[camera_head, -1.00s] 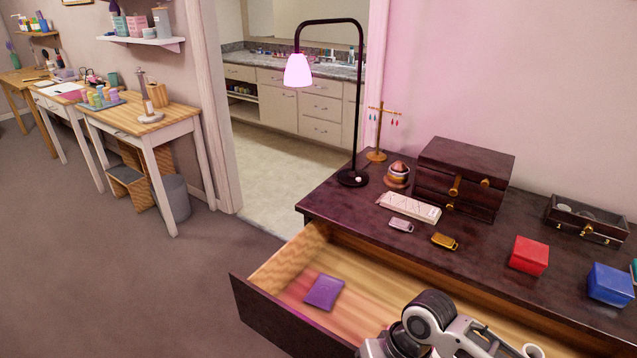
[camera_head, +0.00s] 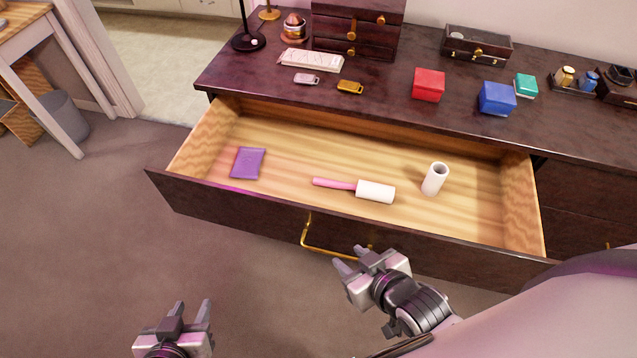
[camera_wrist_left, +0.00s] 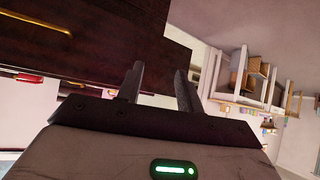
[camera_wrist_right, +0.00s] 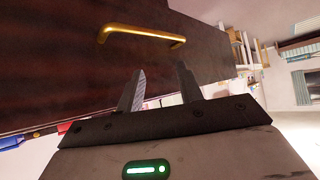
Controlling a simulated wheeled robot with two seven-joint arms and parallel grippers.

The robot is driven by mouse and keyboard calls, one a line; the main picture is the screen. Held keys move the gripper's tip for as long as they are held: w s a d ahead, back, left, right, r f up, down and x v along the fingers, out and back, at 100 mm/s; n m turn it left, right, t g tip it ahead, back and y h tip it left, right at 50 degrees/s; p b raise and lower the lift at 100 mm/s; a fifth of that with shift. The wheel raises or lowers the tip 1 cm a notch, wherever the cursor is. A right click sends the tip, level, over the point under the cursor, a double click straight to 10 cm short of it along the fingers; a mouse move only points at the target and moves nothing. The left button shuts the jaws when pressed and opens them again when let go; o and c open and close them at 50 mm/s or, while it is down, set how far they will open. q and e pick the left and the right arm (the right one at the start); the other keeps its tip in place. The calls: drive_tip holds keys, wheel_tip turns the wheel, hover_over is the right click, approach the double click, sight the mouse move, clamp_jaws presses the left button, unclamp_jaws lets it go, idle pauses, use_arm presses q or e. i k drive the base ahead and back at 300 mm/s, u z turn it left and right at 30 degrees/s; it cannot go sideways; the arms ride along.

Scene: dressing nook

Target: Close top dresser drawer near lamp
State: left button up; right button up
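The top dresser drawer (camera_head: 240,208) is pulled open, with its front standing out from the dark wooden dresser (camera_head: 290,95). Its gold handle (camera_head: 330,250) is on the front, and also shows in the right wrist view (camera_wrist_right: 140,33). The black lamp (camera_head: 248,40) stands at the dresser's back left, its head out of view. My right gripper (camera_head: 352,258) is open and empty, just in front of the drawer front near the handle's right end; I cannot tell if it touches. My left gripper (camera_head: 190,315) is open and empty, lower left, away from the drawer.
In the drawer lie a purple packet (camera_head: 248,163), a lint roller (camera_head: 375,191) and a white roll (camera_head: 434,179). A red box (camera_head: 428,84), blue box (camera_head: 497,98) and jewelry chest (camera_head: 355,30) stand on top.

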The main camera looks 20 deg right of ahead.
sight(483, 229)
drive_tip(key=z, duration=0.4)
drive_tip(key=k, duration=0.45)
drive_tip(key=z, duration=0.2)
drive_tip(key=i, duration=0.5)
drive_tip(key=u, duration=0.6)
drive_tip(key=k, duration=1)
drive_tip(key=z, duration=0.55)
drive_tip(key=i, duration=0.5)
drive_tip(key=z, duration=0.05)
